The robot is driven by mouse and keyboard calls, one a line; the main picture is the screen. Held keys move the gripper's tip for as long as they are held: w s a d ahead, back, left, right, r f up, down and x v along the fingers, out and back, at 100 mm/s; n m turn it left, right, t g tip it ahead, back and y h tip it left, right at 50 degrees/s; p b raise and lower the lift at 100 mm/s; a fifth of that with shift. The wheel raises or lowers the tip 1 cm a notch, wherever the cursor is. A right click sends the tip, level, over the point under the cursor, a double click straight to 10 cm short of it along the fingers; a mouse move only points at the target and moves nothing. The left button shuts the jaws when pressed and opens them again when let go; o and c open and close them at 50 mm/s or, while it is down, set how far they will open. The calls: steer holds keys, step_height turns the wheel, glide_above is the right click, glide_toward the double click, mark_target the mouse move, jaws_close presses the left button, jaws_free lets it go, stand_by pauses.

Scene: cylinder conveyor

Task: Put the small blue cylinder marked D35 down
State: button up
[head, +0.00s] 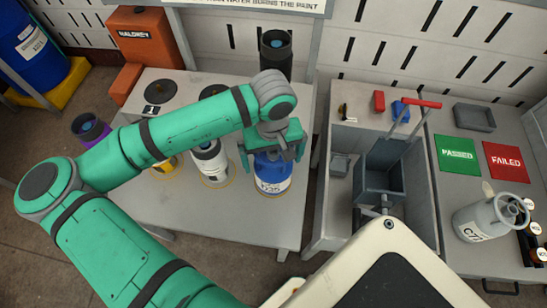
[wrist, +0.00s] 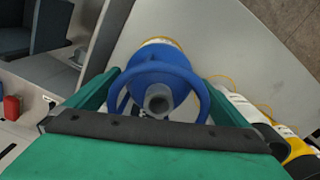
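The small blue cylinder (head: 272,170) has a white label band and stands upright at the right front of the grey table. Its label is small but looks like D35. My gripper (head: 272,152) is over it from above, with one green finger on each side of its top. In the wrist view, the blue cylinder (wrist: 160,68) with its round collar and grey valve lies between the fingers, which appear to press on the collar's sides. A yellow ring shows around its base; I cannot tell whether the base touches the table.
A white cylinder (head: 209,165) stands just left, with a yellow one (head: 165,163) beyond it. A dark cylinder (head: 276,52) stands behind. To the right are a grey bin (head: 385,165), a green PASSED mat (head: 457,155), a red FAILED mat (head: 506,161) and a grey-white cylinder (head: 483,222).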

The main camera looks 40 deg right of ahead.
steer(key=shift+r, duration=0.1)
step_height(320, 180, up, 12)
steer(key=shift+w+r, duration=0.1)
stand_by(0.4)
steer(key=shift+a, duration=0.1)
